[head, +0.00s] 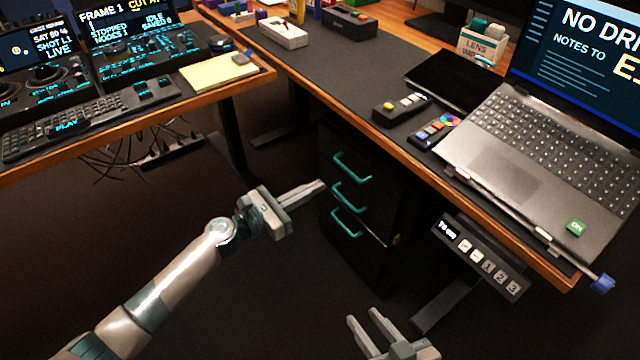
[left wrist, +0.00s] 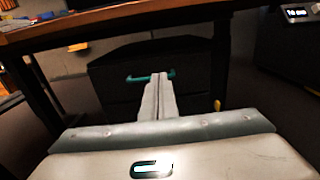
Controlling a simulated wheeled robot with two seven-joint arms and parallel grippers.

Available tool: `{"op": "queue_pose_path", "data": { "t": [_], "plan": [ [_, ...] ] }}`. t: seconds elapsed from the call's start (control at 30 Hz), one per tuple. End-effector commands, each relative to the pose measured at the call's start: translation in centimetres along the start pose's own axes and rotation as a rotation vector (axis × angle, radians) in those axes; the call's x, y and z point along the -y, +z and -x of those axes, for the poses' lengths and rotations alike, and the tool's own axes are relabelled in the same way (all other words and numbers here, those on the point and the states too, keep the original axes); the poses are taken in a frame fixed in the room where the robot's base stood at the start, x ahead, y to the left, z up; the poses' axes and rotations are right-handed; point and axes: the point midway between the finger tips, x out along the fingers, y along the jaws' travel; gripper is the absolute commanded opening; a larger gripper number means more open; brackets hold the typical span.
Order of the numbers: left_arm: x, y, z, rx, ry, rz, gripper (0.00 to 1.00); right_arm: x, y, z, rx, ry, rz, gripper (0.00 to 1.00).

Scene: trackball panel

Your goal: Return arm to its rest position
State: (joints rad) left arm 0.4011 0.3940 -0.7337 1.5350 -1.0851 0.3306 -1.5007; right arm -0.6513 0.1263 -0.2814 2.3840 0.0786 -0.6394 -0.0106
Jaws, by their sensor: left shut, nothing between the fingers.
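My left gripper (head: 308,193) is shut and empty. In the head view it hangs in the open floor space in front of the dark drawer cabinet (head: 345,240), its fingertips pointing toward the teal handles. In the left wrist view its closed fingers (left wrist: 158,97) point at the cabinet (left wrist: 110,75), just below a teal handle (left wrist: 150,77). I cannot tell whether they touch it. My right gripper (head: 363,326) is at the bottom of the head view, its two fingers apart, with nothing between them.
A desk with a laptop (head: 500,150) stands at right, a button panel (head: 480,258) under its front edge. Floor between is clear.

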Motion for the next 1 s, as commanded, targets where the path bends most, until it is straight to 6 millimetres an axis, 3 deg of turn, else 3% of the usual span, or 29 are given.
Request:
{"op": "queue_pose_path", "data": {
  "t": [0.67, 0.87, 1.0],
  "plan": [
    [0.4, 0.1, 0.2, 0.017, 0.014, 0.057, 0.00, 0.0, 0.0, 0.0, 0.000, 0.001, -0.001, 0.31],
    [2.4, 0.6, 1.4, 0.100, 0.079, 0.357, 0.00, 0.0, 0.0, 0.0, 0.000, 0.001, -0.001, 0.31],
    [4.0, 0.8, 3.5, 0.198, 0.157, 0.727, 0.00, 0.0, 0.0, 0.0, 0.000, 0.000, 0.000, 0.31]
  ]
}}
